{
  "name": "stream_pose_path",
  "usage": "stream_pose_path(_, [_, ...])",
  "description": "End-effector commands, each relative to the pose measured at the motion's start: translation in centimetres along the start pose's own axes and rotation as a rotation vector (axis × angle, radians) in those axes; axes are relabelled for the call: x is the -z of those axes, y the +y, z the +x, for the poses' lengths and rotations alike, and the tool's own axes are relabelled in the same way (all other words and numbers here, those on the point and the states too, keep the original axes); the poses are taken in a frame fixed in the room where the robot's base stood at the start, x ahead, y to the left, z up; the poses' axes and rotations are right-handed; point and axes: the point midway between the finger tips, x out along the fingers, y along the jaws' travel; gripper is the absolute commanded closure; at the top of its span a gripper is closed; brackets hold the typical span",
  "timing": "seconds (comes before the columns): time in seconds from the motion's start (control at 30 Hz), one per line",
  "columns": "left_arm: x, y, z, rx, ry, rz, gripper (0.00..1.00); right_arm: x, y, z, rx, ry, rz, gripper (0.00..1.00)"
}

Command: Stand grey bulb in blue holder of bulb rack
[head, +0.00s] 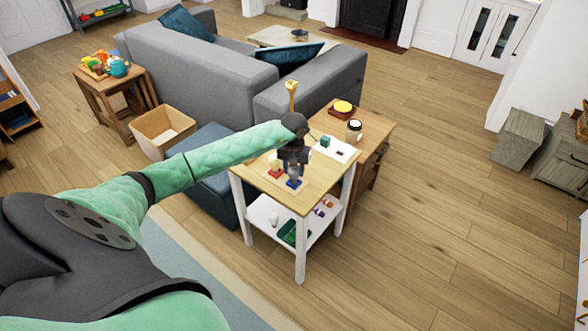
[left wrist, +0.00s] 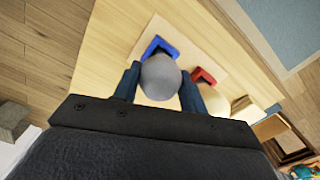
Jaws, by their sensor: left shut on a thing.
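The grey bulb (left wrist: 160,77) is between the fingers of my left gripper (left wrist: 163,90), which is shut on it. The gripper (head: 292,168) is low over the near part of the table in the head view. The blue holder (left wrist: 150,45) shows as an angled edge just beyond the bulb; it also shows in the head view (head: 294,184). The bulb covers part of it, so I cannot tell whether the bulb's base is inside. The red holder (left wrist: 203,76) is beside it on the pale rack board (left wrist: 187,37), with a cream rounded thing (left wrist: 240,104) by it.
The small table (head: 310,203) has a white lower shelf with several small things. A white mat (head: 343,153) with a green block (head: 325,141) lies behind the gripper. A mug (head: 354,130) stands farther back. A grey sofa (head: 200,80) is behind; open floor lies right.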

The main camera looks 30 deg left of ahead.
Motion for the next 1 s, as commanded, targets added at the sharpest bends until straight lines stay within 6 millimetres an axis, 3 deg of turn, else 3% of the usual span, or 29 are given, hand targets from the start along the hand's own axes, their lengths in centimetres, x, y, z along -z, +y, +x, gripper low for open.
stream_pose_path(0.3, [0.0, 0.0, 0.1, 0.000, 0.000, 0.000, 0.80, 0.5, -0.1, -1.0, 0.001, 0.011, -0.001, 0.64])
stream_pose_path(0.33, [0.0, 0.0, 0.1, 0.000, 0.000, 0.000, 0.54, 0.5, -0.1, -1.2, 0.001, 0.012, -0.001, 0.64])
stream_pose_path(0.43, [0.0, 0.0, 0.1, 0.000, 0.000, 0.000, 0.36, 0.5, -0.1, -1.2, 0.001, 0.011, -0.001, 0.64])
stream_pose_path(0.87, [0.0, 0.0, 0.0, 0.000, 0.000, 0.000, 0.36, 0.2, -0.1, -0.9, 0.002, 0.007, 0.000, 0.64])
stream_pose_path(1.0, [0.0, 0.0, -0.3, -0.001, 0.000, 0.000, 0.36, -0.1, -0.1, 0.0, 0.001, 0.002, 0.001, 0.64])
